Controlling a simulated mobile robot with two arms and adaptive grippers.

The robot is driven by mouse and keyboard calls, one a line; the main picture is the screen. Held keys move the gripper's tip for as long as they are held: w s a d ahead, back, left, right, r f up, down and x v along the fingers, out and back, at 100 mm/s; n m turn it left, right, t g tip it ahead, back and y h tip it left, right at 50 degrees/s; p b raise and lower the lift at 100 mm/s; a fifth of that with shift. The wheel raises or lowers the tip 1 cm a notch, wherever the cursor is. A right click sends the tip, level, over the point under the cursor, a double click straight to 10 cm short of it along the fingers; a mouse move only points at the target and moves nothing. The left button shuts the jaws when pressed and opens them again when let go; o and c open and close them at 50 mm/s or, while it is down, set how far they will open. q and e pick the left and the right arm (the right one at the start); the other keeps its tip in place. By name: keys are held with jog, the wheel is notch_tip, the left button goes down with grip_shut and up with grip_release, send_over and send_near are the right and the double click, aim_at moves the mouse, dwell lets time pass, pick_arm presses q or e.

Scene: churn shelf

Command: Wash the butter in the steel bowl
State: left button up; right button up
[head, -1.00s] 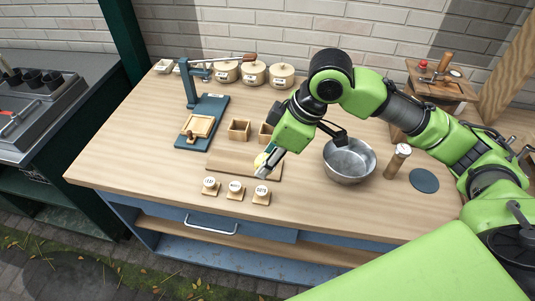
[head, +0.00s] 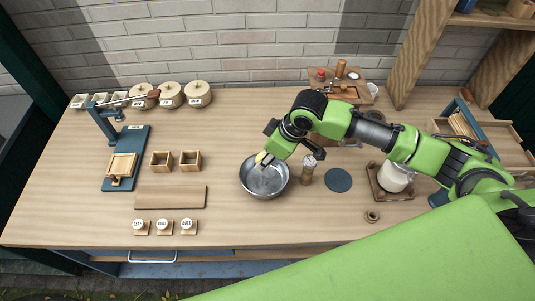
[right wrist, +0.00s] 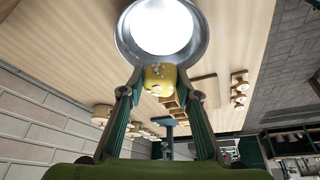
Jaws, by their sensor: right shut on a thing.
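The steel bowl (head: 246,187) stands on the wooden table in the head view; its round rim (right wrist: 203,50) also shows at the top of the right wrist view, with a bright white interior. My right gripper (head: 265,160) is at the far side of the bowl, over its rim area. It is shut on the butter (right wrist: 158,84), a small yellow lump with pale droplets on it. The butter (head: 261,157) shows only as a bit of yellow in the head view. I cannot tell whether it touches water. My left gripper is not in view.
A cylindrical wooden-topped shaker (head: 307,172) stands close right of the bowl, beside a dark round mat (head: 338,180). A bare wooden board (head: 170,197) lies to the left, with small labelled blocks (head: 162,227) before it. The front table between bowl and edge is clear.

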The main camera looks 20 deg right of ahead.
aim_at(260, 181)
notch_tip(260, 181, down, 2)
jog(key=shift+f+b, duration=0.1)
jog(key=shift+b, duration=0.9)
notch_tip(260, 181, down, 2)
jog(key=b, duration=0.3)
jog(key=shift+f, duration=0.8)
jog(key=shift+f+b, duration=0.75)
jog(key=shift+f, duration=1.7)
jog(key=shift+a, duration=0.1)
jog(key=shift+w+a+p, duration=0.1)
jog(key=shift+a+p, duration=0.05)
jog(key=shift+p, duration=0.3)
